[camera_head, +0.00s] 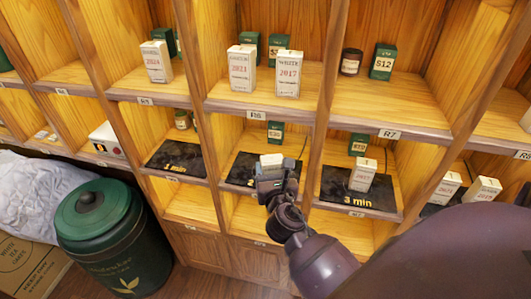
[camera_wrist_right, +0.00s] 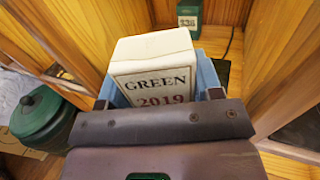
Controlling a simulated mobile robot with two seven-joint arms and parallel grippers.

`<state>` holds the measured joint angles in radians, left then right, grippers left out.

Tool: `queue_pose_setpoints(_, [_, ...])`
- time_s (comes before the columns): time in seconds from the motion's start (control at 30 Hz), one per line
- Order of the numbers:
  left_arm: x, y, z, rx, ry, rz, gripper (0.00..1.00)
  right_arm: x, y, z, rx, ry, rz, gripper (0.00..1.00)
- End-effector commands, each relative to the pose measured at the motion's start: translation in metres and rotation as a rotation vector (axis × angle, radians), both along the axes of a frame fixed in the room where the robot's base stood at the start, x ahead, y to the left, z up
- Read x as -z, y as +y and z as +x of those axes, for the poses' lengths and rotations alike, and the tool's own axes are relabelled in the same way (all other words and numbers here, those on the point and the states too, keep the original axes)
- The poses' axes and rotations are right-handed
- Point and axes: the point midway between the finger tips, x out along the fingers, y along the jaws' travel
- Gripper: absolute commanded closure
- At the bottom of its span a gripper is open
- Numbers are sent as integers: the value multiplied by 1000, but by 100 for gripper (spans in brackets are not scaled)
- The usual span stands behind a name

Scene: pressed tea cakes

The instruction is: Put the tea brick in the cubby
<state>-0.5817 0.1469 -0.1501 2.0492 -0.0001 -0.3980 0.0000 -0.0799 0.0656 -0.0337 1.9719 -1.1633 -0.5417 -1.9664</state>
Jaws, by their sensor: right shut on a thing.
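The tea brick (camera_head: 271,160) is a white box; in the right wrist view its face (camera_wrist_right: 152,62) reads GREEN 2019. My right gripper (camera_head: 270,182) is shut on it, with blue-grey jaws on either side of it. It holds the brick upright at the front of the middle-row cubby below the R6 label (camera_head: 256,115). This cubby has a dark mat (camera_head: 240,168) and a small green price box (camera_head: 275,131) at the back. I cannot tell whether the brick touches the mat. My left gripper is out of view.
Wooden dividers flank this cubby. The cubby to its right has a dark "3 min" mat (camera_head: 335,192) with a white brick (camera_head: 363,175); the left one has a "1 min" mat (camera_head: 165,160). White bricks stand on the upper shelf. A green canister (camera_head: 100,225) stands lower left.

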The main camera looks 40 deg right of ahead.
Motion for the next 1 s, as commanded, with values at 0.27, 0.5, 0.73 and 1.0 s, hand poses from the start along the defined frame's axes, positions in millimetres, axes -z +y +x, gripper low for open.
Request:
queue_pose_setpoints(0.27, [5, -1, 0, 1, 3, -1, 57, 1, -28, 56, -1, -1, 0, 68])
queue_pose_setpoints(0.5, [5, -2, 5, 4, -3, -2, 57, 1, -45, 89, 0, 1, 0, 68])
queue_pose_setpoints(0.73, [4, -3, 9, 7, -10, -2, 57, 8, -48, 95, 0, 3, 1, 68])
queue_pose_setpoints(1.0, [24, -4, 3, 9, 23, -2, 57, 40, -48, 94, 0, 7, 2, 68])
